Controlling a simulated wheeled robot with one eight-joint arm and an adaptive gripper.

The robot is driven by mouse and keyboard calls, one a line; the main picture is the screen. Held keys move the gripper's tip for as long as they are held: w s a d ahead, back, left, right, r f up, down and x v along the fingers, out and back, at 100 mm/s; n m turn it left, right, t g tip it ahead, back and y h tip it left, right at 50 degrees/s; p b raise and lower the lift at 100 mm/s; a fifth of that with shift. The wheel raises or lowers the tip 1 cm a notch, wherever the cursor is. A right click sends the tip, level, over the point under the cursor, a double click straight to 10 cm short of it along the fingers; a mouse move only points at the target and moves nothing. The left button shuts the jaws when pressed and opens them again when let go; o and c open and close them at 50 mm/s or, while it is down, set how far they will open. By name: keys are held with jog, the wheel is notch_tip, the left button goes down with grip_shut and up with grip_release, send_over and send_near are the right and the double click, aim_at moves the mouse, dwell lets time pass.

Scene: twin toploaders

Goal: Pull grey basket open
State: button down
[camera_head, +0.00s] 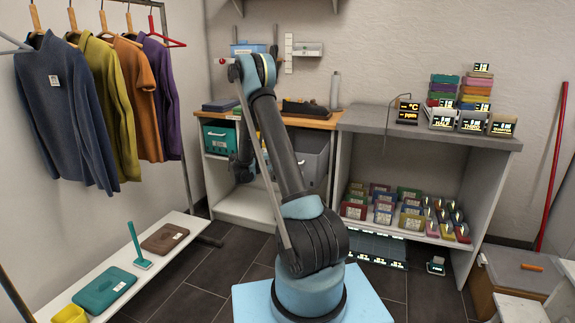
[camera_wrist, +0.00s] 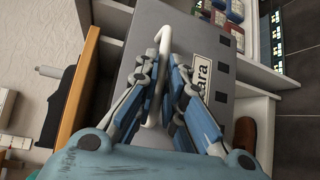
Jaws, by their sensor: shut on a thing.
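The grey basket (camera_head: 315,160) sits under the wooden top of the low cabinet, right of a teal basket (camera_head: 219,138). In the wrist view the grey basket's front (camera_wrist: 222,57) fills the middle, with a white label. A pale curved bar handle (camera_wrist: 142,42) stands out from this front. My gripper (camera_wrist: 165,52) has its blue-grey fingers on either side of the handle and is shut on it. In the head view my arm covers part of the basket, and the fingers are largely hidden. I cannot tell exactly how far out the basket is.
The wooden counter (camera_head: 318,123) is directly above the basket. A grey shelf unit (camera_head: 420,136) with several small boxes stands close on the right. A clothes rack and white bench (camera_head: 175,271) are on the left. Dark floor (camera_head: 235,255) is clear in front.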

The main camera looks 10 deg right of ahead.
jog(key=shift+s+f, duration=0.1)
jog(key=shift+s, duration=0.05)
jog(key=c, duration=1.7)
grip_release()
jog(key=shift+d, duration=0.1)
jog(key=v, duration=1.2)
jog(key=shift+d, duration=0.1)
